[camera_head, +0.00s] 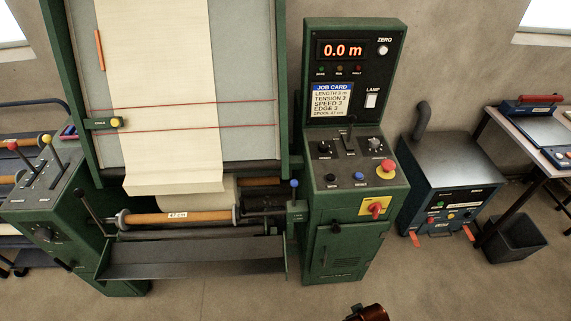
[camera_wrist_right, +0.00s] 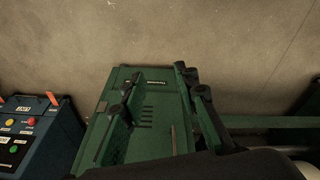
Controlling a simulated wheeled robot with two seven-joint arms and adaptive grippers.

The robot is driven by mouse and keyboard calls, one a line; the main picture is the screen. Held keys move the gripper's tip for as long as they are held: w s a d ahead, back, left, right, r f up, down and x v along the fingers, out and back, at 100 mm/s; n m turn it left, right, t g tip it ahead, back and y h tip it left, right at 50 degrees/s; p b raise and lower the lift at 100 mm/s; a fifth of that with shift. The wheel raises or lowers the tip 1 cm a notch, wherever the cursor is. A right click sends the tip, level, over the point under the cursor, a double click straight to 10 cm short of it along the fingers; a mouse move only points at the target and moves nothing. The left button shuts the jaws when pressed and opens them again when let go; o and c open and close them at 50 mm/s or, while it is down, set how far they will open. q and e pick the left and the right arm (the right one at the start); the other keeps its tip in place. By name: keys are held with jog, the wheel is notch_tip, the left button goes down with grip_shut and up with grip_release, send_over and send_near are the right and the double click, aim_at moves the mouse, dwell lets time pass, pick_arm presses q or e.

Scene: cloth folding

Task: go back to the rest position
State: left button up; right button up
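My right gripper (camera_wrist_right: 160,95) shows in the right wrist view with its two dark fingers spread apart and nothing between them. Behind the fingers is the green cabinet of the machine, which also shows in the head view (camera_head: 340,240). I cannot tell the distance between them. My left gripper is in neither view. At the bottom edge of the head view a small dark and copper part is cut off; I cannot tell whether it is mine. A cream cloth (camera_head: 160,85) hangs down the machine's grey board (camera_head: 245,75).
A wooden roller (camera_head: 195,217) and a metal tray (camera_head: 190,257) stick out below the cloth. The control panel (camera_head: 352,160) reads 0.0 m. A blue box (camera_head: 445,185), a side table (camera_head: 540,130) and a black bin (camera_head: 515,245) stand at right. The front floor looks clear.

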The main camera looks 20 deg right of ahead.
jog(key=s+a+f+g, duration=0.1)
jog(key=s+f, duration=0.2)
jog(key=f, duration=0.8)
jog(key=s+f, duration=0.4)
jog(key=f, duration=0.6)
jog(key=s+f+n+g, duration=0.1)
jog(key=s+f, duration=1.2)
jog(key=s, duration=0.4)
jog(key=shift+y, duration=0.3)
jog(key=shift+s+f, duration=0.1)
jog(key=shift+s, duration=0.05)
